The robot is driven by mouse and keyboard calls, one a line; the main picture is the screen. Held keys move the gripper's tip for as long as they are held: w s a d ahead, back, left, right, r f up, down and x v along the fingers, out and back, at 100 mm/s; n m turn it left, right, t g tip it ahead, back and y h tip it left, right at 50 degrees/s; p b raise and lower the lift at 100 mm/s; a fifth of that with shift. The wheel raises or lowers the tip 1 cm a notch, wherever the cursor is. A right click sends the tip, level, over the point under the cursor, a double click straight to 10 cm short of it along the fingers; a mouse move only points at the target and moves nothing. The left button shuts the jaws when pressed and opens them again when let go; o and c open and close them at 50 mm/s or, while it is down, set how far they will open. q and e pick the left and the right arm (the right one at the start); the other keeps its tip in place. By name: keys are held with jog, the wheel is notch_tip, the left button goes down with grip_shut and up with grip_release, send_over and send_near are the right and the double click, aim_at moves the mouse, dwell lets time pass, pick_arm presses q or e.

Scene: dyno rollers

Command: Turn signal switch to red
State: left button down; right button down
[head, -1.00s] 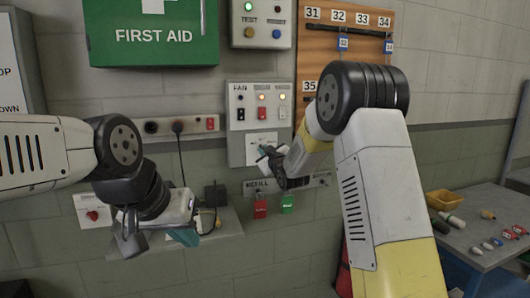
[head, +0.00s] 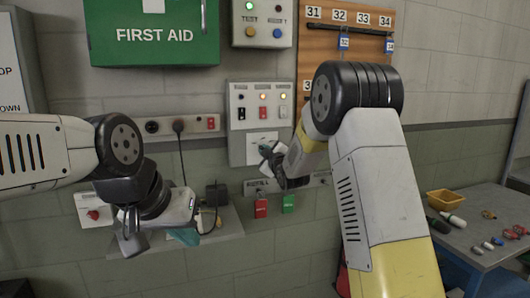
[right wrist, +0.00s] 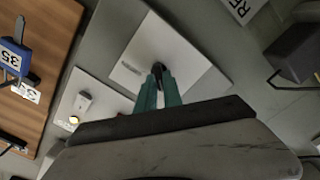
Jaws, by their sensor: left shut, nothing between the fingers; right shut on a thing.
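A white plate with a small black knob sits low on the grey wall panel. The plate (head: 262,138) shows in the head view above my right gripper (head: 267,152), which hides the knob there. In the right wrist view the plate (right wrist: 192,48) lies ahead of my teal fingertips (right wrist: 158,84), and they are shut on the black knob (right wrist: 158,68). Any position marks beside the knob are too small or hidden to read. My left gripper (head: 184,236) is shut and empty, in front of the small shelf at lower left.
Above the plate is a panel with rocker switches (head: 263,112) and small lamps. A socket strip (head: 152,127) and a red knob (head: 93,215) are to the left. A table (head: 478,262) with a yellow bin (head: 444,200) stands at right.

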jog(key=shift+f, duration=0.1)
jog(key=c, duration=1.5)
grip_release()
jog(key=v, duration=0.8)
jog(key=s+d+r+m+g+h, duration=0.2)
jog(key=s+d+m+g+h, duration=0.15)
jog(key=s+d+m, duration=0.65)
jog(key=s+f+m+g, duration=0.1)
jog(key=s+g, duration=0.1)
jog(key=s, duration=0.7)
jog(key=s+d+f+m+g, duration=0.1)
jog(key=s+f+g, duration=0.1)
jog(key=s, duration=0.8)
jog(key=s+f+m+g, duration=0.1)
jog(key=s+g, duration=0.2)
jog(key=s, duration=0.6)
jog(key=shift+s+d+f+g, duration=0.15)
jog(key=shift+s+d+g, duration=0.1)
jog(key=shift+s+d, duration=0.15)
